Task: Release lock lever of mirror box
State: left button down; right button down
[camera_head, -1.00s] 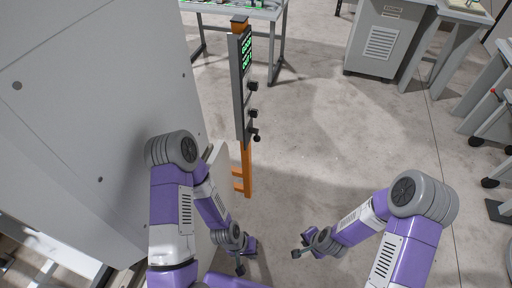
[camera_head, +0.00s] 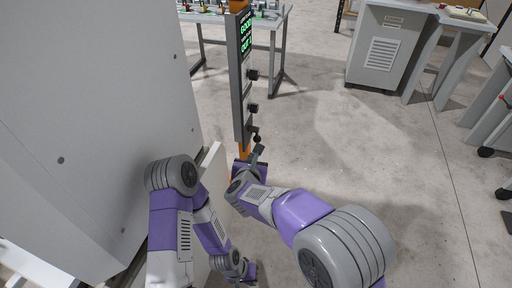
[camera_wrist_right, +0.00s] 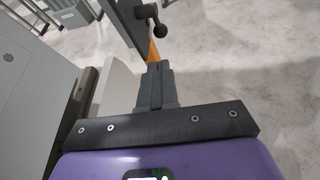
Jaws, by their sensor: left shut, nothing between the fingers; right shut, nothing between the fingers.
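A narrow grey panel (camera_head: 241,90) with a green-lit display stands on an orange post, with several black-knobbed levers on its right side. The lowest lever (camera_head: 256,139) is nearest my right gripper (camera_head: 259,153), which is shut and empty just below it. The right wrist view shows one black-knobbed lever (camera_wrist_right: 150,13) above and ahead of the shut fingers (camera_wrist_right: 155,72), with a gap seen between them. No label reading mirror box is legible. My left gripper (camera_head: 240,282) is shut and empty, low at the bottom edge, away from the panel.
A large grey cabinet (camera_head: 85,110) fills the left, close to my left arm. A table (camera_head: 276,30) with small items stands behind the panel. A grey cabinet bench (camera_head: 385,45) stands at the back right. The floor (camera_head: 340,130) right of the panel is clear.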

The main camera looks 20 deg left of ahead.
send_near(257, 140)
jog(key=d+x, duration=0.1)
jog(key=x, duration=0.4)
jog(key=shift+w+a+f, duration=0.5)
jog(key=shift+w+a, duration=0.15)
jog(key=shift+w, duration=0.2)
jog(key=shift+w, duration=0.1)
